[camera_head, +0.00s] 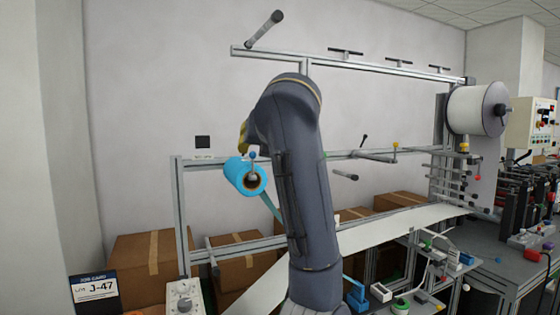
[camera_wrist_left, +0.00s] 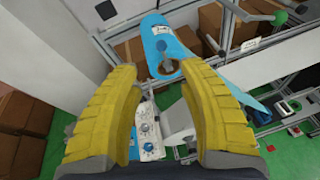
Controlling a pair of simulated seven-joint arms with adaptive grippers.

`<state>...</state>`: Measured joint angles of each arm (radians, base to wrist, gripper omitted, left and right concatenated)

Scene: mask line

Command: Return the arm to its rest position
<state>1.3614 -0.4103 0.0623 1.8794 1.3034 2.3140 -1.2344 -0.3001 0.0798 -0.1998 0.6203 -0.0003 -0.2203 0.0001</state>
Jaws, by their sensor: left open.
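My left arm (camera_head: 295,170) rises from the bottom middle of the head view and bends over at the top toward the frame. Only a bit of the yellow fingers of my left gripper (camera_head: 244,135) shows there, just above a blue roll (camera_head: 237,170) on a spindle. In the left wrist view both yellow fingers of the left gripper (camera_wrist_left: 158,72) are spread wide with nothing held between them. The blue roll (camera_wrist_left: 158,38) shows beyond the fingertips, with a blue strip running off it. My right gripper is not in view.
A metal frame (camera_head: 179,215) with a top rail (camera_head: 390,69) surrounds the arm. A large white roll (camera_head: 468,110) hangs at right. Cardboard boxes (camera_head: 145,268) stand behind. A white web (camera_head: 400,229) runs across.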

